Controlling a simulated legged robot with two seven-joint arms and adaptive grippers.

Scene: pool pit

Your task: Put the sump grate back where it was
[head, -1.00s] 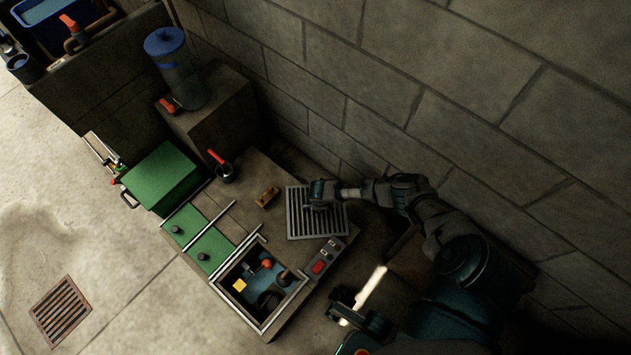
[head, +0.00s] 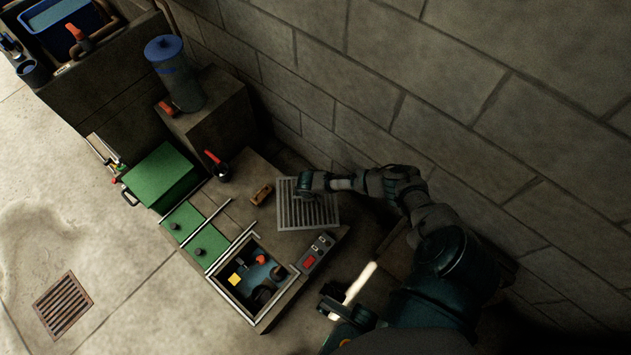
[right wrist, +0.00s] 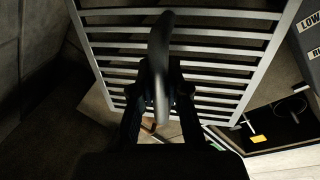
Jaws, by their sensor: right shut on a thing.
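The sump grate (head: 318,213) is a grey slatted square in the head view, over the back right of the grey platform. My right gripper (head: 304,187) is at its far edge. In the right wrist view my right gripper (right wrist: 161,88) is shut on the curved dark handle (right wrist: 160,45) above the slats of the grate (right wrist: 225,62). I cannot tell whether the grate touches the platform. The open sump pit (head: 229,298) has a light metal rim. My left gripper (head: 332,306) seems to be the dark shape at the bottom, beside a pale bar; its jaws are unclear.
The pit holds a yellow block (head: 236,280) and pipes with a red part. Green lids (head: 209,244) lie left of it. A control box (head: 310,261), wooden block (head: 261,194) and red-handled valve (head: 217,168) stand near the grate. The block wall is close behind.

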